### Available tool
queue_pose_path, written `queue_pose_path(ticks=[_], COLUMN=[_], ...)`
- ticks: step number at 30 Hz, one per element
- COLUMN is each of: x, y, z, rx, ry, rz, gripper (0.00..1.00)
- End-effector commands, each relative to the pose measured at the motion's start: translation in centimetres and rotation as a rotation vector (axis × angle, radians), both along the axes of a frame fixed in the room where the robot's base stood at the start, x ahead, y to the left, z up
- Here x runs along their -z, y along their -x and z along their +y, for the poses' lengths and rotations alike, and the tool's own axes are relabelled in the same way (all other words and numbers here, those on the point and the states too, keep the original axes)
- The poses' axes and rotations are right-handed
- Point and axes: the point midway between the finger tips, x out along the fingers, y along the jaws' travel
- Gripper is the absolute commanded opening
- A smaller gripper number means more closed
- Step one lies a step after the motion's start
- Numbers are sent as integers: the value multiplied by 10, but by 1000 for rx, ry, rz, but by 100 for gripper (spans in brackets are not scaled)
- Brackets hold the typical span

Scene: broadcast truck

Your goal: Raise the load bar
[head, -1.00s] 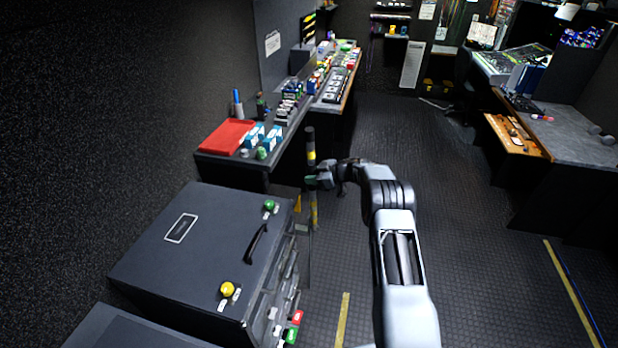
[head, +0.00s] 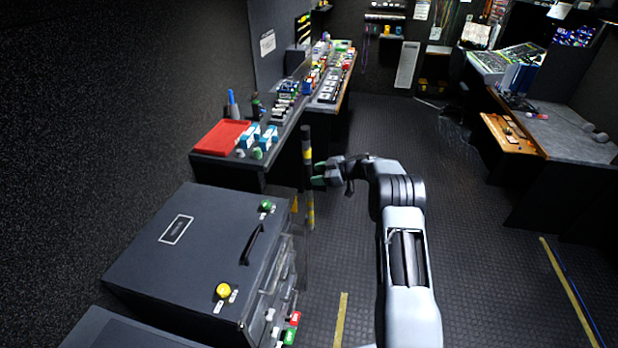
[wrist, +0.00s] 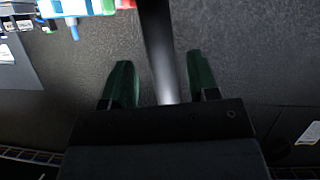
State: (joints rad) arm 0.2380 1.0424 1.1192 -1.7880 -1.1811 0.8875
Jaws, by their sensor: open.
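The load bar (head: 307,160) stands upright in the head view, a dark pole with yellow bands, between the case and the desk end. It also shows in the wrist view as a blurred grey pole (wrist: 160,50) running between the two green fingertips. My gripper (head: 318,175) is at the bar's mid height, just to its right in the head view. In the wrist view my gripper (wrist: 160,85) is open, with a finger on each side of the bar and gaps beside it.
A dark case (head: 170,260) with a handle and coloured buttons stands at the lower left. A desk (head: 215,169) with a red tray (head: 222,137) and small items is behind the bar. Another desk (head: 575,140) is at the right.

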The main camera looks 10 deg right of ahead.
Motion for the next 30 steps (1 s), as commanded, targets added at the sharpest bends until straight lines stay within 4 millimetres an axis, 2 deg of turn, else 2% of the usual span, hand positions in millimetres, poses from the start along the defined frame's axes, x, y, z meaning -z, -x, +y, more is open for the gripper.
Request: queue_pose_path(ticks=[1,6,12,19,30], x=[-2,-15,-28,-35,-36], y=[5,19,31,38,39], z=[-11,-38,-63,-77,-78], rx=[3,1,-1,-1,-3], ry=[1,0,1,0,0], rz=[-1,-1,-2,0,0], gripper=[54,54,54,54,54])
